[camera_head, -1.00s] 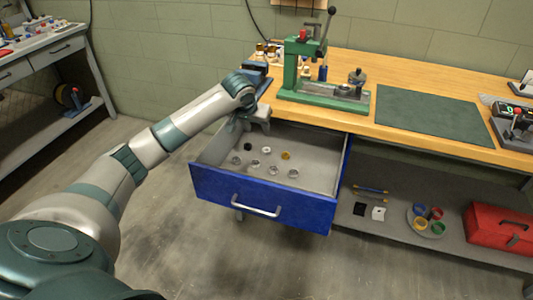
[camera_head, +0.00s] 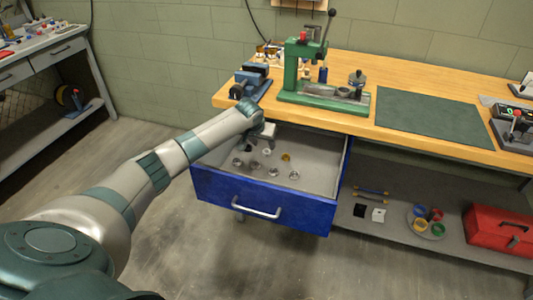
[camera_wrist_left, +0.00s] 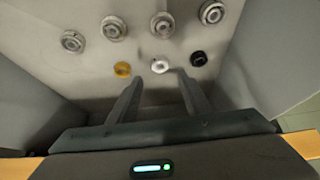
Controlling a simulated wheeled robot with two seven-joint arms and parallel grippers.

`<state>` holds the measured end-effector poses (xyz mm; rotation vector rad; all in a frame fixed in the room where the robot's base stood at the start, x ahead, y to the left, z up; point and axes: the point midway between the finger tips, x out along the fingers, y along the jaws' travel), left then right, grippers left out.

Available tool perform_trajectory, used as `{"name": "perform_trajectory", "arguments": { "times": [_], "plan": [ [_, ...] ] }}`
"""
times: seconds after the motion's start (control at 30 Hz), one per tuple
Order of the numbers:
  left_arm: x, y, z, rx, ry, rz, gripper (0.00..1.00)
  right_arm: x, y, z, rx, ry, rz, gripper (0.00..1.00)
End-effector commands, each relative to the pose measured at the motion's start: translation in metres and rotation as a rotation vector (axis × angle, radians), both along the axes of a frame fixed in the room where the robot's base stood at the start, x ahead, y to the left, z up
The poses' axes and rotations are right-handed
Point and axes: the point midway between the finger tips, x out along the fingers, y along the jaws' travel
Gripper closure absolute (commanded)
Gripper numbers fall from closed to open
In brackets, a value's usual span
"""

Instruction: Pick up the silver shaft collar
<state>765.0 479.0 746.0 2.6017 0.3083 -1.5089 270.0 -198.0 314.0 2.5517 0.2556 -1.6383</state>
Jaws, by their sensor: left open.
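A bright silver-white shaft collar (camera_head: 267,152) lies on the floor of the open blue drawer, in its back row. In the left wrist view this silver collar (camera_wrist_left: 160,66) lies just beyond and between my fingertips, not touching them. My left gripper (camera_head: 263,139) is open and empty over the back of the drawer. It also shows in the left wrist view (camera_wrist_left: 161,90). My right gripper is not in view.
Several darker grey metal rings (camera_wrist_left: 113,27) lie in a row nearer the drawer front. The drawer (camera_head: 265,198) walls surround them. The wooden bench edge (camera_head: 330,121) is close behind my gripper. A green press (camera_head: 305,75) and a blue vise (camera_head: 250,80) stand above.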

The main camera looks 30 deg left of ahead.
Motion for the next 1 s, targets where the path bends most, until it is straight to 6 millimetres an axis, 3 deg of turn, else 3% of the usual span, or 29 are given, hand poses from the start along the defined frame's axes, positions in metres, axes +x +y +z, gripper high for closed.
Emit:
{"name": "perform_trajectory", "arguments": {
  "times": [0.57,1.0],
  "plan": [
    [0.005,0.001,-0.010,0.000,0.000,0.000,0.55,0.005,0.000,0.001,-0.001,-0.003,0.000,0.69],
    [0.021,0.006,-0.049,0.000,0.000,0.000,0.55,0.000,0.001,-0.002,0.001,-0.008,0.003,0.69]
  ]
}}
